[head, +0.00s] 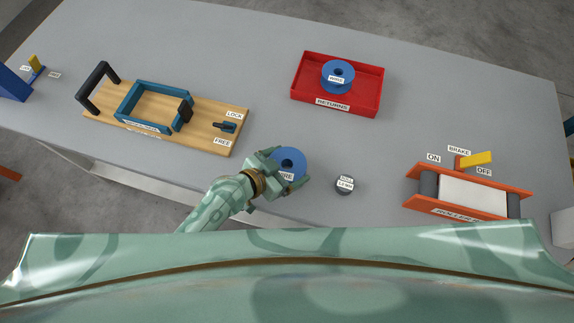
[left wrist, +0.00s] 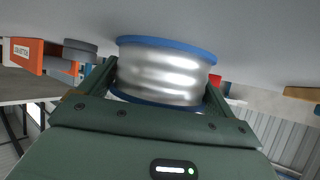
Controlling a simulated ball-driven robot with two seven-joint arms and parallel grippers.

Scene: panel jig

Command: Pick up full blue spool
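The full blue spool (head: 289,160) stands near the table's front edge in the head view, with a partly covered label. In the left wrist view it shows blue flanges and a thick silver wire winding (left wrist: 165,72). My left gripper (head: 285,168) has one finger on each side of it. In the left wrist view both fingers (left wrist: 162,85) reach the sides of the winding with no clear gap, so the gripper looks shut on it. Whether the spool is off the table I cannot tell. My right gripper is not in view.
A red RETURNS tray (head: 303,98) holds another blue spool (head: 338,76). A small dark labelled cylinder (head: 344,187) stands right of my gripper. A wooden board (head: 205,135) with a blue frame is at left, an orange roller unit (head: 412,199) with a yellow brake lever at right.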

